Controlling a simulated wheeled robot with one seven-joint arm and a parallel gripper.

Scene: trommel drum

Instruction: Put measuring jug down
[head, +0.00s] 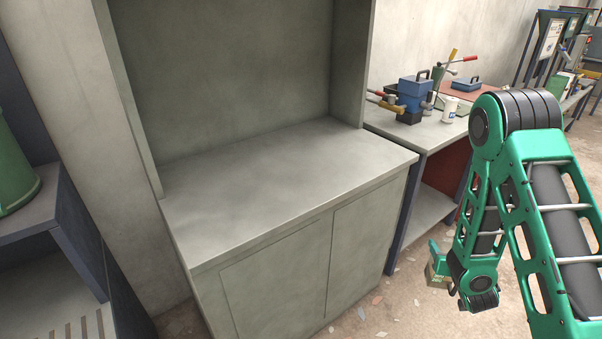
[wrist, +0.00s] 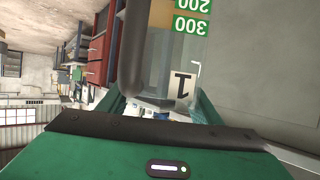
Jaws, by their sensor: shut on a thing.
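The measuring jug (wrist: 180,62) fills the upper middle of the wrist view. It is see-through, with a dark handle (wrist: 132,60), green and orange marks reading 200 and 300, and a large 1; the writing appears upside down. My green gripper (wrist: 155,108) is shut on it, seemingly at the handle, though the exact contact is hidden. In the head view my gripper (head: 438,258) hangs low at the right, beside the grey cabinet and below its top; a small brownish part of what it holds shows there.
The grey cabinet top (head: 285,180) is bare, enclosed by side walls and a back panel. A bench at right (head: 425,135) carries a blue machine (head: 412,95), a white cup (head: 450,110) and a blue box (head: 466,84). A dark shelf (head: 30,215) with a green drum stands left.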

